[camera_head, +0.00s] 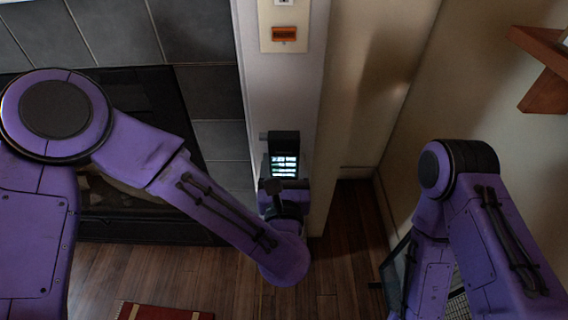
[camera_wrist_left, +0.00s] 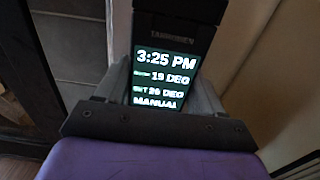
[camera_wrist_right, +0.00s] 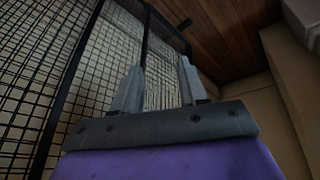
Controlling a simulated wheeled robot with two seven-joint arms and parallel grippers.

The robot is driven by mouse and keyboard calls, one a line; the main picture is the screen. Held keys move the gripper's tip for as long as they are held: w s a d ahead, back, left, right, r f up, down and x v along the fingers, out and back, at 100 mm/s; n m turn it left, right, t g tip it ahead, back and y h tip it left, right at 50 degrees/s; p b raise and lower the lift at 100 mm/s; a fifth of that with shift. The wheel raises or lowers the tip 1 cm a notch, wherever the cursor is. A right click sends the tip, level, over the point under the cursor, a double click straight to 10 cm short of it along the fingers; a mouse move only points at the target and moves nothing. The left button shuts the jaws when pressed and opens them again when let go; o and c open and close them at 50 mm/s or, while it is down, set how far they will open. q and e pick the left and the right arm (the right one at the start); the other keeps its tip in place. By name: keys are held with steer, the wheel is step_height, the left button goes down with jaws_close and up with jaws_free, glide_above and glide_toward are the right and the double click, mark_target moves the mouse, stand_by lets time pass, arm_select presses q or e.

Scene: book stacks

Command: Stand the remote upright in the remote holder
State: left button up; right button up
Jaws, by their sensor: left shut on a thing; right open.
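The remote (camera_head: 284,142) is a dark handset with a lit screen reading 3:25 PM, in front of the pale post in the head view. In the left wrist view the remote (camera_wrist_left: 166,70) stands between the two fingers of my left gripper (camera_wrist_left: 160,88), which is shut on it. The black top end with faint lettering sticks out past the fingertips; the lower end is hidden behind the gripper. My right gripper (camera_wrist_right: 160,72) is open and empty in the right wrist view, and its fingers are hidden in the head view. I cannot make out a remote holder.
The pale post (camera_head: 279,92) carries a panel with an orange switch (camera_head: 284,34) above the remote. A dark fireplace opening (camera_head: 150,105) is at left. Black wire mesh (camera_wrist_right: 40,80) lies close by my right gripper. A wooden shelf (camera_head: 545,95) is at upper right.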

arm_select(q)
steer(key=shift+f+b, duration=0.75)
steer(key=shift+f, duration=0.15)
arm_select(e)
steer(key=shift+f, duration=0.85)
arm_select(q)
steer(key=o, duration=1.2)
arm_select(e)
steer(key=shift+r, duration=0.1)
arm_select(q)
steer(key=shift+o, duration=0.2)
